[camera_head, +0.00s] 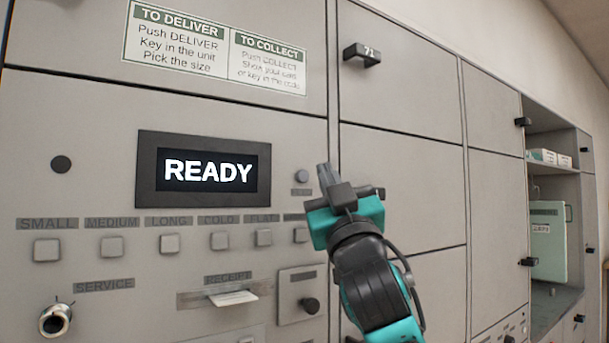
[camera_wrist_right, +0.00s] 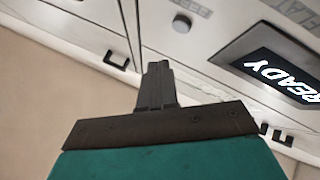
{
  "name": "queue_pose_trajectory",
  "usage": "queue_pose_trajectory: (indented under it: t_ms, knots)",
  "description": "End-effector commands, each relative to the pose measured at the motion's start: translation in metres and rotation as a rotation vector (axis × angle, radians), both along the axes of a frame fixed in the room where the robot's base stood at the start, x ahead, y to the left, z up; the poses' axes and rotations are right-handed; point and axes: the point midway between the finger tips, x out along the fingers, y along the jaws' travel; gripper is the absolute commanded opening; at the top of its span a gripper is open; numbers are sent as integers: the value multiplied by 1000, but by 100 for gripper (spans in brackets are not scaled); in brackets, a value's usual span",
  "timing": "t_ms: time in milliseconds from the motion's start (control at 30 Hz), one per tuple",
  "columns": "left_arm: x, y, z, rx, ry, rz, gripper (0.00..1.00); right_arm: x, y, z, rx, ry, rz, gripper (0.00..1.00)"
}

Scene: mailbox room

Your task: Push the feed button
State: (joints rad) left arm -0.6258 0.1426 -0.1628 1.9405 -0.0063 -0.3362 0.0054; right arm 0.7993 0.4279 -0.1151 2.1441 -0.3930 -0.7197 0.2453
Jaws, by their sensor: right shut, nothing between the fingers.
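The grey control panel (camera_head: 100,195) faces me in the head view, with a lit READY screen (camera_head: 205,172). A receipt slot (camera_head: 232,298) with a paper slip is lower down. The top of a small button (camera_head: 245,340) shows at the bottom edge, its label unseen. My right gripper (camera_head: 325,172) is shut and empty, just right of the round button; contact is not visible. My left gripper is out of view.
A row of square size buttons (camera_head: 169,243) runs under the screen. Locker doors (camera_head: 400,95) with protruding handles (camera_head: 362,54) and an open compartment (camera_head: 556,215) are to the right.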

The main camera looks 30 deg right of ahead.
Motion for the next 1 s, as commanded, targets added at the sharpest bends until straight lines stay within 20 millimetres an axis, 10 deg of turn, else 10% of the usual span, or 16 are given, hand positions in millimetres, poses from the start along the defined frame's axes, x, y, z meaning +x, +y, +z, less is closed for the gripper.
queue_pose_trajectory:
  t_ms: [1000]
  knots:
    - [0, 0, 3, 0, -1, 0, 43, -22, -2, 0, 1, 0, -1, 0]
